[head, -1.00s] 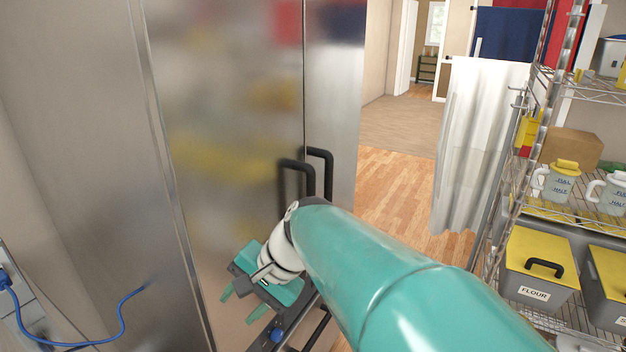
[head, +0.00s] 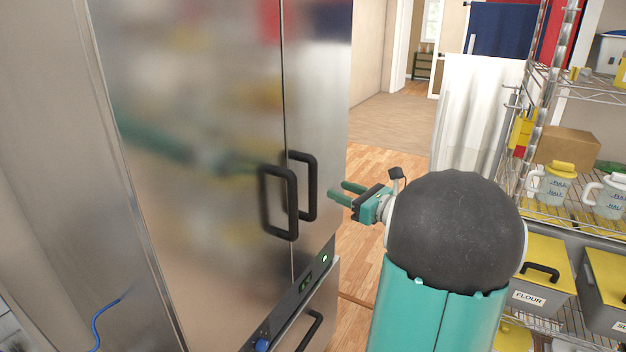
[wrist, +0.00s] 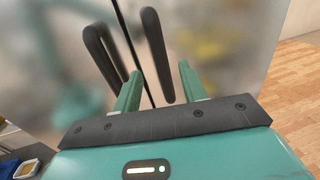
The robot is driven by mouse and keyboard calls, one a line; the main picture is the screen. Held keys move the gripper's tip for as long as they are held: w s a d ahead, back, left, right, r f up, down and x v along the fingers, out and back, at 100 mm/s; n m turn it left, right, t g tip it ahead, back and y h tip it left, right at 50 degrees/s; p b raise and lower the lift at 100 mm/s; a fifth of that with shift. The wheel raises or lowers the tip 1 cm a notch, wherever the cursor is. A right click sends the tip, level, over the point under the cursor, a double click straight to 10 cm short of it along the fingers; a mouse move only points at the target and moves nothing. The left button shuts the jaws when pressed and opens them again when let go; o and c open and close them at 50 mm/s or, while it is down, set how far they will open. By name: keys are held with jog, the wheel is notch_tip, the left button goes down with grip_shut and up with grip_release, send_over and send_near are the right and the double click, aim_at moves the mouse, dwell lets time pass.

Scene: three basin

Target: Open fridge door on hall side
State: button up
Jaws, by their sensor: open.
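The steel fridge has two tall doors that meet at a vertical seam. Both are shut. The right door (head: 322,110), on the hall side, has a black bar handle (head: 312,185), and the left door (head: 200,90) has its own handle (head: 292,205). My gripper (head: 336,190) is open and empty, to the right of the right handle and apart from it in the head view. In the wrist view, my gripper (wrist: 160,70) points at the doors. The right handle (wrist: 156,50) appears between its fingers, and the left handle (wrist: 92,50) lies left of them.
Below the doors are a control panel (head: 305,282) and a lower handle (head: 313,332). A wire shelf (head: 565,215) with jugs and bins stands at the right. A white curtain (head: 470,110) hangs behind. Open wooden floor (head: 375,165) leads to the hall.

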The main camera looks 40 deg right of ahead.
aim_at(316, 181)
jog(key=w, duration=0.3)
jog(key=w+a, duration=0.1)
jog(key=w, duration=0.5)
jog(key=shift+w+a, duration=0.35)
grip_shut()
